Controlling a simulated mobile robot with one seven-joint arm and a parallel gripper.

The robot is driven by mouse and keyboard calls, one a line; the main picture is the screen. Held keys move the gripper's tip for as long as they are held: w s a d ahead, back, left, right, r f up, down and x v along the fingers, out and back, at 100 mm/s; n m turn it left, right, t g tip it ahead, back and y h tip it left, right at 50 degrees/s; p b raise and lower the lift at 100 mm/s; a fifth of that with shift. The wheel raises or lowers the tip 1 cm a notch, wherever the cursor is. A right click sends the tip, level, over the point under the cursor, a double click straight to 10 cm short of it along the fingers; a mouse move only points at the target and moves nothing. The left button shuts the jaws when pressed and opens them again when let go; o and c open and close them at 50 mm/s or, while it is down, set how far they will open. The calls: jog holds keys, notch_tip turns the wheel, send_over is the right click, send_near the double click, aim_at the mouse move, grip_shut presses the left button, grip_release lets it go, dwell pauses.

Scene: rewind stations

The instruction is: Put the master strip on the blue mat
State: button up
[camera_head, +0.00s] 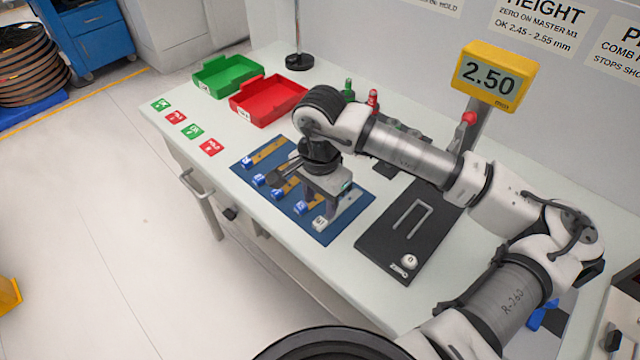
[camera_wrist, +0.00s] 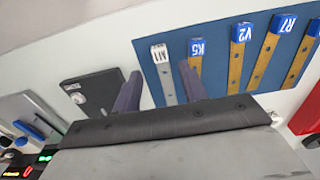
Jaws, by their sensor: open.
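The master strip (camera_head: 347,211) is a silver strip with a white end tag. It lies at the right end of the blue mat (camera_head: 258,168). In the wrist view the strip (camera_wrist: 166,86) shows its white M1 tag, and the blue mat (camera_wrist: 219,80) lies under it. My gripper (camera_head: 327,205) is over the right part of the mat, and its fingertips are hard to make out there. In the wrist view my gripper (camera_wrist: 159,72) is open, with one finger to each side of the strip. A gap to the strip's height cannot be judged.
Several brass strips with blue tags, such as the K5 strip (camera_wrist: 196,62), lie beside the master strip. A dark plate (camera_head: 385,245) is right of the mat. Red (camera_head: 262,112) and green (camera_head: 212,88) trays stand behind left. A gauge (camera_head: 487,78) reads 2.50.

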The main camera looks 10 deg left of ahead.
notch_tip(320, 180, up, 6)
jog(key=shift+f+b, duration=0.1)
jog(key=shift+b, duration=0.3)
